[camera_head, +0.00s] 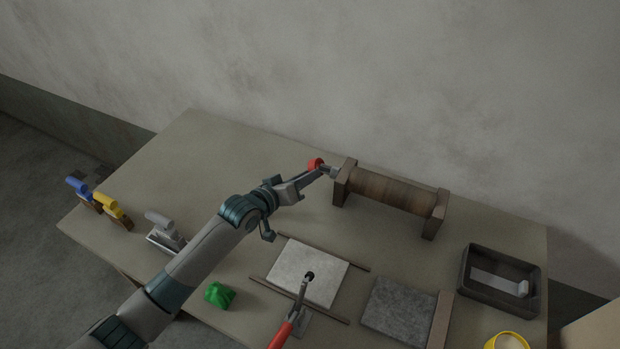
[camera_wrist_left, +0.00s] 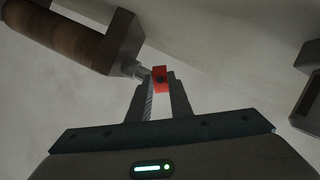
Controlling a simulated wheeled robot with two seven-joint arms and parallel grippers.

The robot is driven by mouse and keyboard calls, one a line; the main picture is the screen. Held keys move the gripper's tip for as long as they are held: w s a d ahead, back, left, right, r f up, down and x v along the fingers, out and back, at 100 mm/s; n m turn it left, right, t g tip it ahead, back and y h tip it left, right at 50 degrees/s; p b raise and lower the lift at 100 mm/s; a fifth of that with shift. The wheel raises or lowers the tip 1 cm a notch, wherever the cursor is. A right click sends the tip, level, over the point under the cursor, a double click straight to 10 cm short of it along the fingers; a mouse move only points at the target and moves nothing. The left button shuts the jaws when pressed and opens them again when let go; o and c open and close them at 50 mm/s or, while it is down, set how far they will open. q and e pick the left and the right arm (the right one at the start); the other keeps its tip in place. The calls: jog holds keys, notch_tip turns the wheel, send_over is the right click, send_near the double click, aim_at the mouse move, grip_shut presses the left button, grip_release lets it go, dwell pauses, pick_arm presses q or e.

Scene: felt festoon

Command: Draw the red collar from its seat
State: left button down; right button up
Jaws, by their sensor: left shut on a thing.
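The red collar (camera_head: 315,164) shows at the left end of the wooden roller (camera_head: 392,189), beside the roller's end stand (camera_head: 345,182). A grey metal stub (camera_head: 330,171) sticks out of that stand towards the collar. My left gripper (camera_head: 317,172) is shut on the collar. In the left wrist view the red collar (camera_wrist_left: 160,78) sits between the two fingertips, close to the stub (camera_wrist_left: 136,69). I cannot tell whether the collar still touches the stub. My right gripper is not in view.
A pale square pad (camera_head: 308,272) lies between thin rails, with a red-handled tool (camera_head: 293,318) over it. A green lump (camera_head: 219,295), a grey felt square (camera_head: 398,309) and a dark tray (camera_head: 500,278) stand along the front. Blue (camera_head: 79,187) and yellow (camera_head: 110,206) handled items stand left.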

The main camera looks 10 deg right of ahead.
pick_arm(q)
jog(key=shift+w+r, duration=0.2)
jog(key=shift+r, duration=0.1)
jog(key=shift+w+a, duration=0.1)
jog(key=shift+a, duration=0.1)
jog(key=shift+w+a+f+b, duration=0.1)
jog(key=shift+w+a+b, duration=0.15)
jog(key=shift+a, duration=0.2)
jog(key=shift+w+a+f+b, duration=0.1)
jog(key=shift+w+a+b, duration=0.15)
jog(key=shift+a, duration=0.2)
